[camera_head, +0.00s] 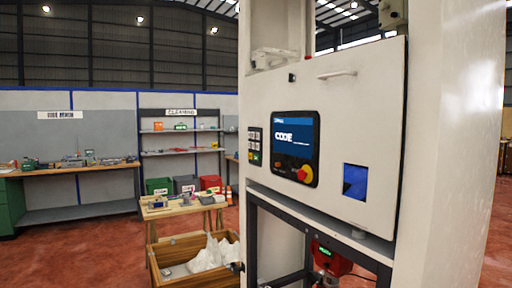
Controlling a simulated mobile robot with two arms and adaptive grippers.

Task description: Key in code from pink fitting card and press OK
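The dispenser (355,115) is a large white cabinet close in front of me, filling the right half of the head view. Its dark control panel (296,148) has a lit blue screen reading "CODE". A red and yellow knob (304,174) sits at the panel's lower right. A small keypad (254,147) with light and coloured keys is on the cabinet left of the panel, seen at a steep angle; its labels are too small to read. I see no pink fitting card. Neither of my grippers shows.
A blue window (355,181) and a handle (337,74) are on the cabinet front. A red device (331,260) with a green display is below. A wooden crate (160,266) with white bags and a small table (186,209) stand left. Red floor is open further left.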

